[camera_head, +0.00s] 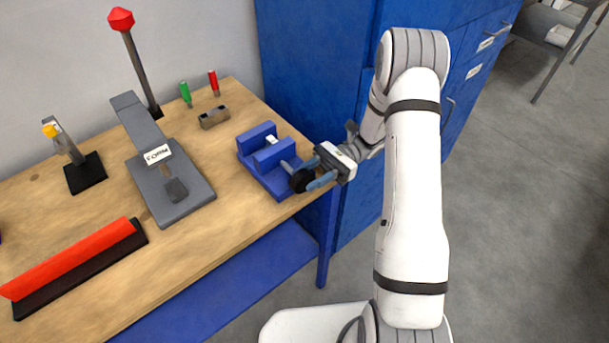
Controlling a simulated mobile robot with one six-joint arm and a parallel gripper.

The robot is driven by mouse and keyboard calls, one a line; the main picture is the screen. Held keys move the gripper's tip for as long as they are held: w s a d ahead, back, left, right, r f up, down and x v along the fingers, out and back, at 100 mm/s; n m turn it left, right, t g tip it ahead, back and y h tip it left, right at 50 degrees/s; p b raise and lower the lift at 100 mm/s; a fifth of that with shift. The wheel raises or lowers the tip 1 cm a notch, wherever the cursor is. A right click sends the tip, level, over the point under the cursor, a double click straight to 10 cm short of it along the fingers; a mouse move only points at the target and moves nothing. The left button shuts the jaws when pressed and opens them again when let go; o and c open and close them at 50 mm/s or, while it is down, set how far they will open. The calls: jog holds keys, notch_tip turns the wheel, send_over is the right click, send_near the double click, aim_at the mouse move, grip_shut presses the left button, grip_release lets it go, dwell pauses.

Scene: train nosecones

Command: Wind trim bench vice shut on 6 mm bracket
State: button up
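The blue bench vice (263,175) stands at the right end of the wooden bench. A small pale piece (271,140) shows between its two jaws; I take it for the bracket, and most of it is hidden. Whether the jaws touch it I cannot tell. A light screw runs from the front jaw to a dark round knob (300,180) at the bench's edge. My gripper (315,171) is at the knob, its blue fingers on either side of it. Whether the fingers press on the knob is too small to tell.
A blue cabinet (310,70) stands behind the vice.

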jog(key=shift+o, duration=0.2)
jog(key=v, duration=0.6)
jog(key=shift+w+d+r, duration=0.15)
jog(key=shift+w+d, duration=0.15)
jog(key=shift+w+d+p, duration=0.3)
jog(key=shift+d, duration=0.15)
